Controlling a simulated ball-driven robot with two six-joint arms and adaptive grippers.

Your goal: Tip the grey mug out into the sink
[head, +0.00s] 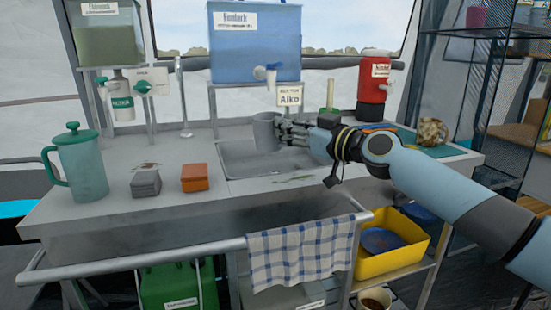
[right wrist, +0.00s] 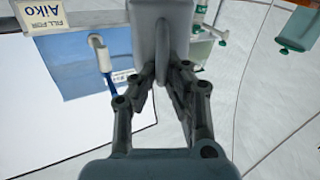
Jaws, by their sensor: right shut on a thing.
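The grey mug (head: 266,131) is over the back part of the sink (head: 246,166) in the head view and looks upright. My right gripper (head: 284,131) comes from the right and is shut on the mug. In the right wrist view, which is upside down, the mug (right wrist: 160,30) is at the top between the fingertips of my right gripper (right wrist: 163,75). The inside of the mug is hidden, so I cannot tell whether it holds anything. My left gripper is in neither view.
A blue water container (head: 255,50) with a tap stands above the sink. An "Aiko" sign (head: 289,96) and a red dispenser (head: 373,85) stand behind. A green-lidded jug (head: 82,165), a grey block (head: 145,183) and an orange block (head: 195,178) are left on the counter.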

